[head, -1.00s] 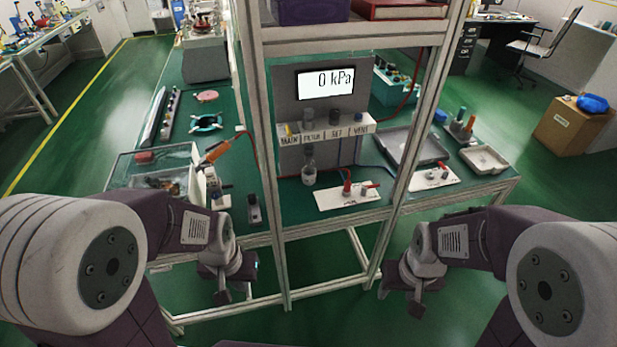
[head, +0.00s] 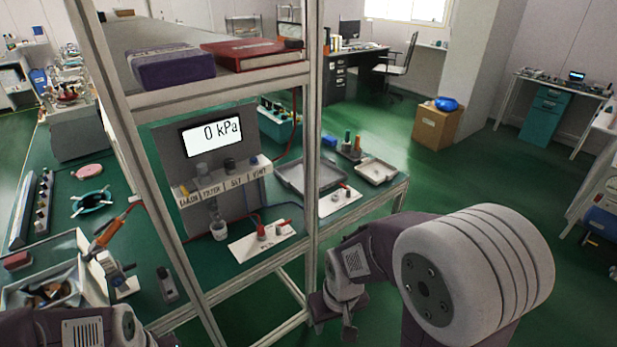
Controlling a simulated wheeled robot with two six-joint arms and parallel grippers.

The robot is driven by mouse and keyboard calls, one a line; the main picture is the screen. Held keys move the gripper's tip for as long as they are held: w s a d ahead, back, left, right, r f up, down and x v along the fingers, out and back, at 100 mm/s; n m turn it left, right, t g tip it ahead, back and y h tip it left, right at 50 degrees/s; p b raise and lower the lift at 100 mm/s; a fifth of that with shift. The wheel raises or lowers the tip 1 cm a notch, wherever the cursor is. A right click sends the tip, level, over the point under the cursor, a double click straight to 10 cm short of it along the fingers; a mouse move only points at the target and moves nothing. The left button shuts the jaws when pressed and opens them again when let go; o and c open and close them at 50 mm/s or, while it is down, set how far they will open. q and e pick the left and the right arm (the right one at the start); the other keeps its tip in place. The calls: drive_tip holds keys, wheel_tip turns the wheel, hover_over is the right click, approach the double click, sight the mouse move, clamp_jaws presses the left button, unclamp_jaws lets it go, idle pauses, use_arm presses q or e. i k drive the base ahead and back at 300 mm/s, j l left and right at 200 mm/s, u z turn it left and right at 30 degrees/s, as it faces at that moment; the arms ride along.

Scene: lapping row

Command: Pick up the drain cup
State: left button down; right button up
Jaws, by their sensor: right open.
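The drain cup appears to be the small clear cup (head: 219,229) on the bench, below the labelled valve strip (head: 220,183) of the grey pressure panel. It seems upright; whether it is attached above is too small to tell. My right gripper (head: 334,318) is open and empty, low in front of the bench frame, right of and below the cup and well apart from it. My left arm (head: 95,328) shows only at the bottom left edge, and its gripper is out of the picture.
A metal frame post (head: 158,190) stands just left of the cup, and another post (head: 313,170) stands to its right. A white card with red-handled fittings (head: 262,241) lies beside the cup. A grey tray (head: 311,180) sits further right. The display reads 0 kPa.

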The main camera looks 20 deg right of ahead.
sight(220, 231)
drive_tip(key=i+j+z, duration=0.15)
drive_tip(key=i+z, duration=0.15)
drive_tip(key=z, duration=0.2)
drive_tip(key=i+j+z, duration=0.25)
drive_tip(key=z, duration=0.25)
drive_tip(key=i+j+z, duration=0.15)
drive_tip(key=j+z, duration=0.35)
drive_tip(key=l, duration=0.1)
